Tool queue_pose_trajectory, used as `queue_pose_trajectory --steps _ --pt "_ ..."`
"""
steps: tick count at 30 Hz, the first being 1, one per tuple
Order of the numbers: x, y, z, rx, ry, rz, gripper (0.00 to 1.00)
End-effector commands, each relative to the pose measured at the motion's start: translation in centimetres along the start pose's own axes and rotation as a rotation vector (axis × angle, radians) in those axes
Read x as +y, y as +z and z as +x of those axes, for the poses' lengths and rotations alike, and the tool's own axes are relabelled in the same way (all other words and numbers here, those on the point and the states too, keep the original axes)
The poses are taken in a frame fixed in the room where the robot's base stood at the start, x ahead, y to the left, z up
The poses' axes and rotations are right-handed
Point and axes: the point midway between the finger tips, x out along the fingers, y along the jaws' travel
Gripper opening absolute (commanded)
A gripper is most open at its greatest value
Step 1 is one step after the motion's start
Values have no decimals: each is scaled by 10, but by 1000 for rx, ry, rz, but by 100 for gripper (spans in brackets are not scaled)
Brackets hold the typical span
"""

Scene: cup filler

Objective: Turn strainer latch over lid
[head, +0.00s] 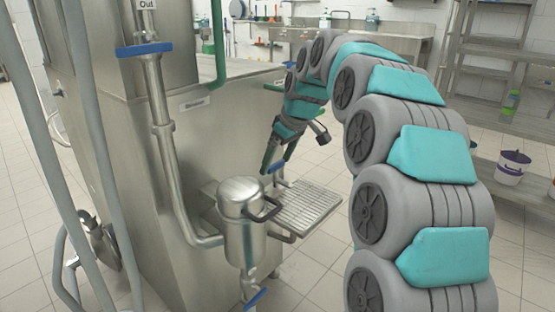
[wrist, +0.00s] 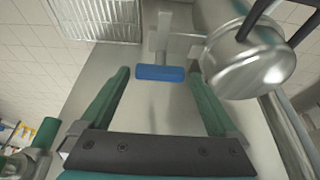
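The strainer (head: 243,236) is a shiny metal cylinder with a domed lid (head: 238,187), upright on a pipe beside the large steel machine. Its latch (head: 271,212) is a dark bent bar at the lid's right side. In the wrist view the strainer (wrist: 248,68) is at upper right, with the dark latch (wrist: 262,18) partly cut off by the top edge. My gripper (head: 270,166) is above and behind the strainer in the head view, apart from it. Its green fingers are spread and nothing is held between them, as the wrist view (wrist: 158,78) shows.
A blue valve handle (wrist: 160,72) shows beyond the fingertips. A slotted metal tray (head: 308,207) juts out right of the strainer. Another blue handle (head: 256,299) is below it. A vertical pipe (head: 165,130) with a blue lever (head: 145,50) stands at left.

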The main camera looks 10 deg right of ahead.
Motion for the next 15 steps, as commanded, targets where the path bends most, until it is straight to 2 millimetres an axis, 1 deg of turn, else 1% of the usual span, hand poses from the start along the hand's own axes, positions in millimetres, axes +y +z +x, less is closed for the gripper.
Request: queue_pose_trajectory --steps 1,2,15 --pt "0 0 0 0 0 0 89" --pt "0 0 0 0 0 0 85" --pt "0 0 0 0 0 0 36"
